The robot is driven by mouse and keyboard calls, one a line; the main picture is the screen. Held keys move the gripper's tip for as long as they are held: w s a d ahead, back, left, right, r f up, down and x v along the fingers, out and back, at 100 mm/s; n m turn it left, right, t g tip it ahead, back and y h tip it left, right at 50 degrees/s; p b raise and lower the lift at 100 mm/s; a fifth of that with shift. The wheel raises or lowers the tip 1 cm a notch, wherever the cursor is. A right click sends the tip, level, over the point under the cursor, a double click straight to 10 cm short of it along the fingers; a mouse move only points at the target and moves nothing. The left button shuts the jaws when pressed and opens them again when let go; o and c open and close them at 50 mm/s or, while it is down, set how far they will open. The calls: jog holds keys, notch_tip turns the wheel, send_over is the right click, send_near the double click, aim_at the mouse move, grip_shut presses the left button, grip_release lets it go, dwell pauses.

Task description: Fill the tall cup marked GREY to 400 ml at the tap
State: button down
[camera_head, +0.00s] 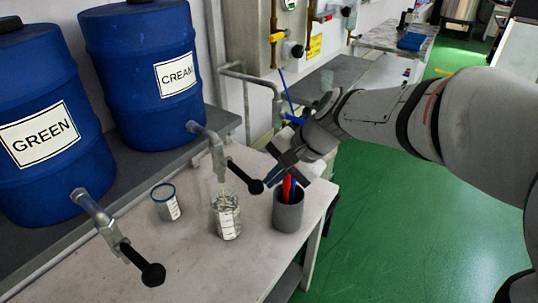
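A tall clear cup (227,218) with measuring marks stands upright on the pale bench, below the spout of the tap (217,158) on the blue CREAM barrel (143,85). A thin pale streak shows between the spout and the cup, too small to tell if it is liquid. The fill level is unclear, and I can read no GREY mark. The tap's black-knobbed lever (243,176) points down to the right. My gripper (271,168) is close to the knob, right of and above the cup. I cannot tell whether it touches the knob or how far its fingers are apart.
A shorter blue-rimmed cup (167,203) stands left of the tall cup. A grey pot (288,214) with red and blue items stands right, under my gripper. The GREEN barrel (42,125) has its own black-knobbed tap (125,246) at front left. The bench front is clear.

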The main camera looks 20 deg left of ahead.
jog(key=shift+s, duration=0.15)
jog(key=shift+r+p, duration=0.65)
jog(key=shift+r, duration=0.15)
jog(key=w+d+r+p, duration=0.2)
jog(key=w+d+r, duration=0.1)
jog(key=d+r, duration=0.4)
jog(key=shift+d+r, duration=0.3)
jog(key=shift+r, duration=1.45)
